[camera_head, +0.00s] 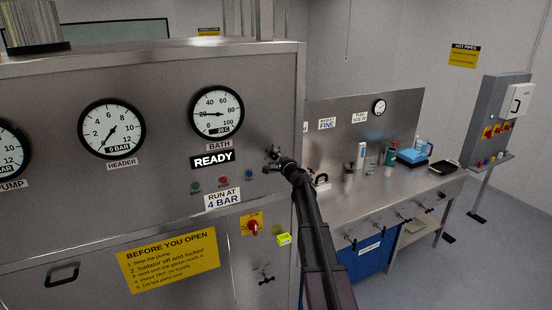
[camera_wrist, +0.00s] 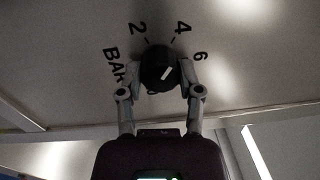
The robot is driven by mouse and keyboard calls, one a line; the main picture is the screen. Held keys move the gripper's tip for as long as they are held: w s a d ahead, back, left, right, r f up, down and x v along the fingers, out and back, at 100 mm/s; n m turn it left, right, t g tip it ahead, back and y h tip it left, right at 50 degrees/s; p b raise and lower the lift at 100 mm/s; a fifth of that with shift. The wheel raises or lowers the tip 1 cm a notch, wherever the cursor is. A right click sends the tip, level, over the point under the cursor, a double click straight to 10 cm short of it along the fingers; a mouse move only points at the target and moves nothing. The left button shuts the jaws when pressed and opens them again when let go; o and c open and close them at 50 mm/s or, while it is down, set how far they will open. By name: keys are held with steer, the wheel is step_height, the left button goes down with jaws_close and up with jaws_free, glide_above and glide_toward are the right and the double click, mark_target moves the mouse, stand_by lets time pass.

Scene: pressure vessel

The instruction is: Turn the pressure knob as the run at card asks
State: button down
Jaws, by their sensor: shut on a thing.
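The card (camera_head: 224,199) on the steel panel reads "RUN AT 4 BAR". The pressure knob (camera_wrist: 158,70) is black with a white pointer line, and shows in the wrist view below a printed scale with 2, 4, 6 and "BAR". The pointer line slants up and right, towards about the 4 mark. My gripper (camera_wrist: 160,84) has its two fingers on either side of the knob, shut on it. In the head view my gripper (camera_head: 275,156) is at the panel's right edge, and it and my arm hide the knob.
The header gauge (camera_head: 112,129) reads about 0 bar. The bath gauge (camera_head: 217,114) and a "READY" display (camera_head: 213,160) are left of my gripper. Small buttons (camera_head: 222,181) and a red-yellow isolator switch (camera_head: 252,226) lie close below. A steel bench (camera_head: 390,193) stands right.

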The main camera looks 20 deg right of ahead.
steer(key=shift+c, duration=1.3)
jaws_free()
steer(key=shift+w, duration=0.1)
steer(key=shift+n, duration=0.5)
